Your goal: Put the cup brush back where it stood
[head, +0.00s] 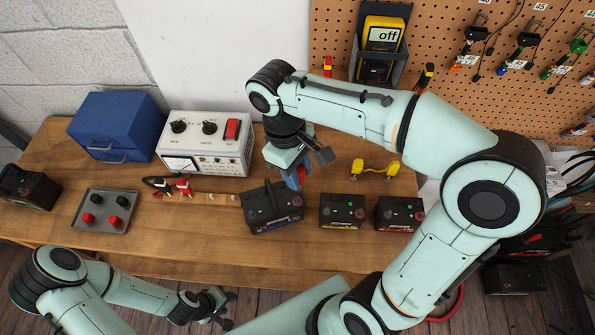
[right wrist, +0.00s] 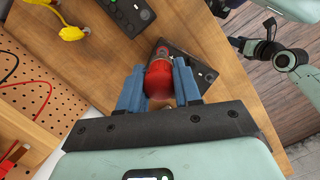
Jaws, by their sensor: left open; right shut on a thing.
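My right gripper (head: 297,178) is over the middle of the bench, just behind a black battery-like box (head: 272,208). In the right wrist view its blue fingers (right wrist: 160,88) are shut on a rounded red thing with a tan part, likely the cup brush (right wrist: 159,78). In the head view only a bit of red shows between the fingers; the rest is hidden by the gripper. In the right wrist view the black box (right wrist: 196,66) lies just beyond the red thing; I cannot tell whether they touch. My left gripper (head: 219,305) is open and empty, low in front of the bench.
Two more black boxes (head: 342,211) (head: 399,213) stand to the right, a yellow part (head: 374,169) behind them. To the left are a grey test unit (head: 203,143), a blue cabinet (head: 113,126) and a tray (head: 93,222) with red and black caps. The bench's front strip is bare.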

